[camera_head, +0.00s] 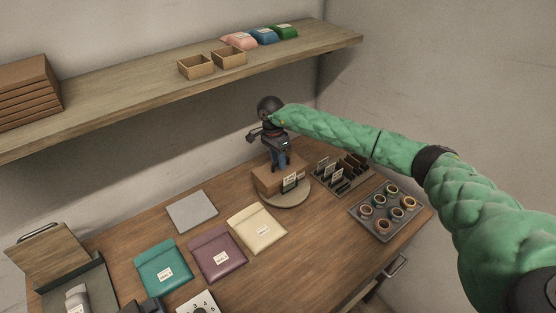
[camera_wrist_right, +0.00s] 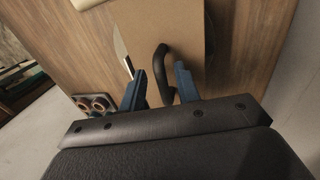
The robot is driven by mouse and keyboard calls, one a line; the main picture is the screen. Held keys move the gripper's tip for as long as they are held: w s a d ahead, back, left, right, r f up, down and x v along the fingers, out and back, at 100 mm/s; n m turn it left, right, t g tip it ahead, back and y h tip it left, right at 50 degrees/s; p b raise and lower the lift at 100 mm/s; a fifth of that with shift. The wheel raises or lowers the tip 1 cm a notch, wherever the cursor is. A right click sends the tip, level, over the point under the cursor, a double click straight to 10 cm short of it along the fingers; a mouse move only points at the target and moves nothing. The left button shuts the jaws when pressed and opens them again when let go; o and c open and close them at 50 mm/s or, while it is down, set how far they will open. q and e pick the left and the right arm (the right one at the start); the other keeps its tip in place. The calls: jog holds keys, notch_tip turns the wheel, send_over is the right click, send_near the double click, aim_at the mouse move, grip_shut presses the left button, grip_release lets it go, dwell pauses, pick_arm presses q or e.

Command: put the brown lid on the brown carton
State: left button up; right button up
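The brown carton (camera_head: 266,181) sits on a round turntable (camera_head: 290,199) toward the back of the desk. My right gripper (camera_head: 279,160) points down just above it. In the right wrist view a flat brown surface (camera_wrist_right: 185,20) fills the middle. I cannot tell whether it is the lid or the carton's own top. A black curved handle (camera_wrist_right: 164,60) stands between my right gripper's blue fingers (camera_wrist_right: 160,82). The fingers are apart, with gaps beside the handle. No separate brown lid is clear in the head view. My left gripper is not in view.
A card rack (camera_head: 341,172) and a tray of tape rolls (camera_head: 388,212) lie right of the turntable. Green, purple and cream pouches (camera_head: 257,230) and a grey pad (camera_head: 191,210) lie in front and left. A shelf (camera_head: 130,97) hangs behind.

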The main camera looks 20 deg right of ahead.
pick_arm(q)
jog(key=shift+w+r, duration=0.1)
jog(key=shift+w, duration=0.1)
pick_arm(e)
jog(key=shift+w+r, duration=0.1)
jog(key=shift+r, duration=0.45)
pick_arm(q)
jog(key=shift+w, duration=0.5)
pick_arm(e)
notch_tip(320, 180, up, 6)
jog(key=w, duration=0.1)
jog(key=shift+a+r, duration=0.15)
jog(key=shift+a, duration=0.05)
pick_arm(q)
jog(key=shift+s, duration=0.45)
pick_arm(e)
jog(key=shift+w, duration=0.1)
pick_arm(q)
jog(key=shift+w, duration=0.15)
